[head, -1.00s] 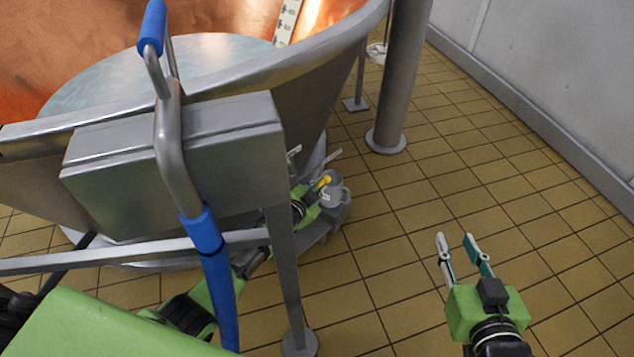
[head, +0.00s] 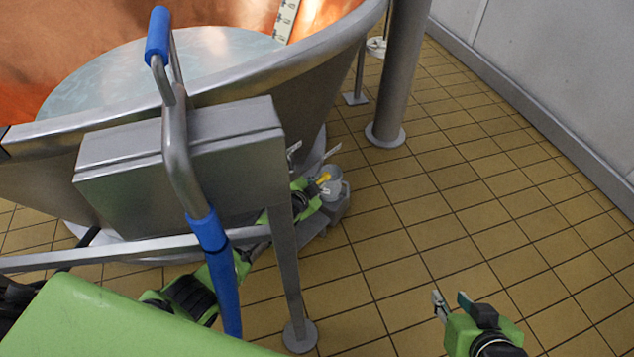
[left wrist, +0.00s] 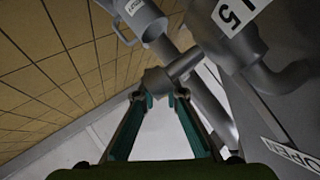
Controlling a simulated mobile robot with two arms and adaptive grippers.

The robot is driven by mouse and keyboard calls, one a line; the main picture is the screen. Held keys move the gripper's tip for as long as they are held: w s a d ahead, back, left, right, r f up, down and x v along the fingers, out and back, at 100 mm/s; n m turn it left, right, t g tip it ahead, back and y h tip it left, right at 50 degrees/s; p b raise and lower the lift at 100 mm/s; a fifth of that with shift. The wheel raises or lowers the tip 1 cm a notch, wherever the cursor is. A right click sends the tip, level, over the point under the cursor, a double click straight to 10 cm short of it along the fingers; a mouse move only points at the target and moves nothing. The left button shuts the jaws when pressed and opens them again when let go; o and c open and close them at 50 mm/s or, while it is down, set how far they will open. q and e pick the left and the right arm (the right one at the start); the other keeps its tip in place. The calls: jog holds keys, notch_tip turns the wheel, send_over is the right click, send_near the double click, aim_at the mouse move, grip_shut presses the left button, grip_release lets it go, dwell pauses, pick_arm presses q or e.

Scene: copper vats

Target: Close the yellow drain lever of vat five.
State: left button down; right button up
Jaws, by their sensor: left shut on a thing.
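In the left wrist view my left gripper's teal fingers (left wrist: 158,98) reach to a grey pipe fitting (left wrist: 180,67); no yellow shows there. A label with a 5 (left wrist: 232,12) is on the vat's pipe, and a partly cut OPEN sign (left wrist: 288,155) is at the lower right. My right gripper (head: 451,298) is open and empty above the floor.
A grey jug (head: 334,186) stands close by the lever; it also shows in the left wrist view (left wrist: 138,18). A steel box (head: 190,155) on a post (head: 287,270) and a blue-gripped rail (head: 215,260) stand in front. Tiled floor to the right is clear.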

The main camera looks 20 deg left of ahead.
pick_arm(q)
jog(key=shift+w+d+r, duration=0.25)
jog(key=shift+d+r, duration=0.25)
jog(key=c, duration=2.1)
grip_release()
jog(key=shift+c, duration=0.2)
jog(key=shift+o, duration=0.3)
jog(key=shift+d+f, duration=0.1)
jog(key=shift+f, duration=0.15)
jog(key=shift+s+a+f, duration=0.1)
jog(key=shift+s+a, duration=0.05)
jog(key=shift+a, duration=0.15)
jog(key=shift+s+a, duration=0.15)
jog(key=shift+s, duration=0.25)
jog(key=v, duration=1.1)
jog(key=shift+r, duration=0.3)
